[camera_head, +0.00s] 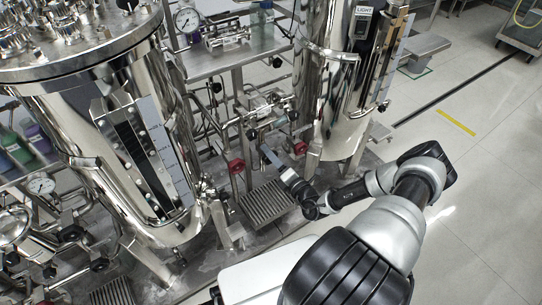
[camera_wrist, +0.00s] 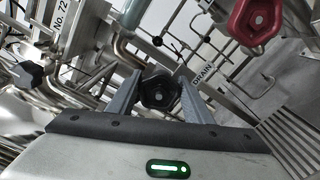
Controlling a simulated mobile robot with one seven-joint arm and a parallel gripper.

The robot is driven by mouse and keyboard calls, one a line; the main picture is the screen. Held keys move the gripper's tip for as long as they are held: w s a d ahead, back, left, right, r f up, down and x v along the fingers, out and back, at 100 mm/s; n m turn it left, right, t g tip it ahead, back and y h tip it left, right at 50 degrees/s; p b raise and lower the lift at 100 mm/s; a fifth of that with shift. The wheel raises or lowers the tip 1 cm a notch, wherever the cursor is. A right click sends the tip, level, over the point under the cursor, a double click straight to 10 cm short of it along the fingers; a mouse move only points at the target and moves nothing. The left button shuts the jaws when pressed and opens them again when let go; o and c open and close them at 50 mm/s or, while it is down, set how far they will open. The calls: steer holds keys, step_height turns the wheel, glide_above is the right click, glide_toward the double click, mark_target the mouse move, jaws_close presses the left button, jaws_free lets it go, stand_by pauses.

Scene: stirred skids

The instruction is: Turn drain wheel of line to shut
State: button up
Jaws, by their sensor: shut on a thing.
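A small black lobed hand wheel (camera_wrist: 158,93) sits between my two fingers in the wrist view. My gripper (camera_wrist: 160,82) is shut on it, one finger on each side. A DRAIN label (camera_wrist: 203,74) is fixed just right of the wheel. In the camera_head view my gripper (camera_head: 267,154) reaches in to the pipework between the two steel vessels, above a floor grate. The wheel is too small there to make out its grip. I cannot tell from its face how far the wheel is turned.
A red wheel (camera_wrist: 257,20) is close by at upper right in the wrist view. A dark knob (camera_wrist: 28,74) and a No. 72 tag (camera_wrist: 62,22) are at left. Steel vessels (camera_head: 100,90) (camera_head: 335,90) flank the pipework. Open floor (camera_head: 480,190) lies right.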

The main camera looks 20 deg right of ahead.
steer(key=m, duration=0.5)
steer(key=shift+f+m+b, duration=0.2)
steer(key=shift+m+b, duration=0.1)
steer(key=shift+b, duration=0.1)
steer(key=m, duration=0.4)
steer(key=shift+f+m+b, duration=0.15)
steer(key=shift+m+b, duration=0.15)
steer(key=shift+b, duration=0.05)
steer(key=m+b, duration=0.1)
steer(key=m, duration=0.3)
steer(key=shift+a+f+m, duration=0.1)
steer(key=shift+m, duration=0.2)
steer(key=shift+s+a+m+b, duration=0.15)
steer(key=shift+m+b, duration=0.2)
steer(key=shift+m, duration=1.85)
steer(key=shift+c, duration=0.2)
steer(key=shift+o, duration=0.2)
steer(key=o, duration=1)
steer(key=shift+o, duration=0.2)
